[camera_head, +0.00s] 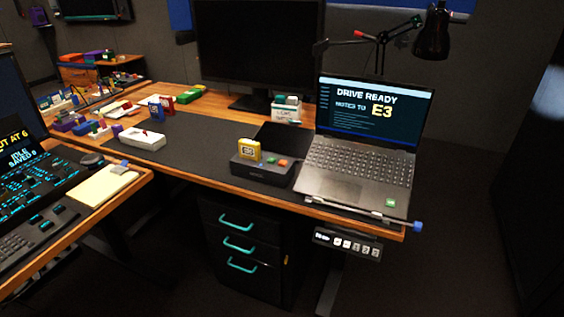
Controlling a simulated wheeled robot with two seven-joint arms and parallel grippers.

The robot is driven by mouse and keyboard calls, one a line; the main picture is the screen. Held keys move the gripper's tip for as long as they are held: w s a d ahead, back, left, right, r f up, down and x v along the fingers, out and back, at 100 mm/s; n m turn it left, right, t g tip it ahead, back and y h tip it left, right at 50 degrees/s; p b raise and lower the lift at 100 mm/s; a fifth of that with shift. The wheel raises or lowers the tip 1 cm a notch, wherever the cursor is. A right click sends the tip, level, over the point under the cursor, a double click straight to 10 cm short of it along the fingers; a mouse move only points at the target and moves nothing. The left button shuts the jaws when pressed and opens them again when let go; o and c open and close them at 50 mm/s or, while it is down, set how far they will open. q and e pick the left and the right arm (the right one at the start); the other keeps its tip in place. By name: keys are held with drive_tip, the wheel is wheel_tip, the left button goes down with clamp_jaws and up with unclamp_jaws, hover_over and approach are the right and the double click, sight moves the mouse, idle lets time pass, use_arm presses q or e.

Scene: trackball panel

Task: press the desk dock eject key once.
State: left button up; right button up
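The desk dock (262,177) is a low dark box on the wooden desk, left of the laptop. A green key (270,160) and an orange-red key (283,162) sit on the dock's top, right of the cartridge. Their markings are too small to read, so I cannot tell which is the eject key. The open laptop (367,125) shows "DRIVE READY", "NOTES TO E3". Neither of my grippers is in view.
A monitor (253,45) and lamp (432,32) stand behind. A white device (142,138) and small coloured blocks lie left on the dark mat (205,140). A thin blue-ended rod (417,226) is at the front right corner. A control console (30,190) is at the left.

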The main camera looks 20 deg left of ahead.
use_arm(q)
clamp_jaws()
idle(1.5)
